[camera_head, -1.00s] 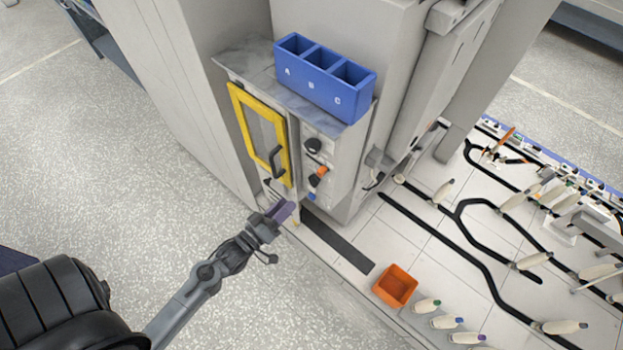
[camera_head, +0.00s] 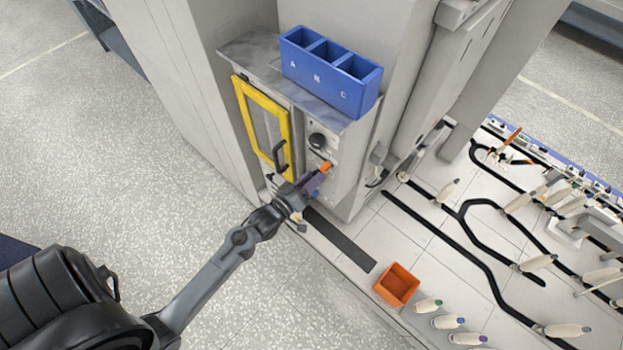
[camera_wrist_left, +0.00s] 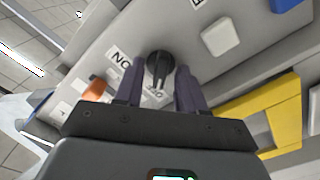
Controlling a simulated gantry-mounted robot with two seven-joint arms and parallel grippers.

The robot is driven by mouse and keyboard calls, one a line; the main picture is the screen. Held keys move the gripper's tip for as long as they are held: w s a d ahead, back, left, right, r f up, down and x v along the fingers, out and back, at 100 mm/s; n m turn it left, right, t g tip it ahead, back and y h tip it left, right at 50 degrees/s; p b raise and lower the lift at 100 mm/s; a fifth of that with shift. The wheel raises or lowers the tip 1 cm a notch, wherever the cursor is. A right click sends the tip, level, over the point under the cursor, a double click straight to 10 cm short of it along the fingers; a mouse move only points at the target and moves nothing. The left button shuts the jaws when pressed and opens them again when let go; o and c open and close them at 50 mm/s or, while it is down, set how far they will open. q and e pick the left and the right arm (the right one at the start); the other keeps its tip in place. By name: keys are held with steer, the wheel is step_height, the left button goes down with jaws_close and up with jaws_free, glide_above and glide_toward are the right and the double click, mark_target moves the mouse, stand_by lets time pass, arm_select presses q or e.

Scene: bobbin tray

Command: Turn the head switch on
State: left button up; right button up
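The machine's control panel carries a black rotary knob (camera_head: 317,140) and an orange knob (camera_head: 326,167) below it. In the left wrist view a black rotary switch (camera_wrist_left: 160,66) with white labels beside it shows between the two fingers. The pictures do not settle whether the fingers reach around it or touch it. My left gripper (camera_head: 316,183) is in front of the lower panel; in its wrist view (camera_wrist_left: 158,88) the fingers are apart with nothing held. It hides part of the panel. My right gripper is not in view.
A yellow-framed door (camera_head: 264,120) with a dark handle is left of the panel. A blue three-compartment bin (camera_head: 345,91) stands on the ledge above. An orange box (camera_head: 396,284) and several bobbins are at right. Open floor is at left.

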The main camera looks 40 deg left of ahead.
arm_select(q)
steer(key=c, duration=0.7)
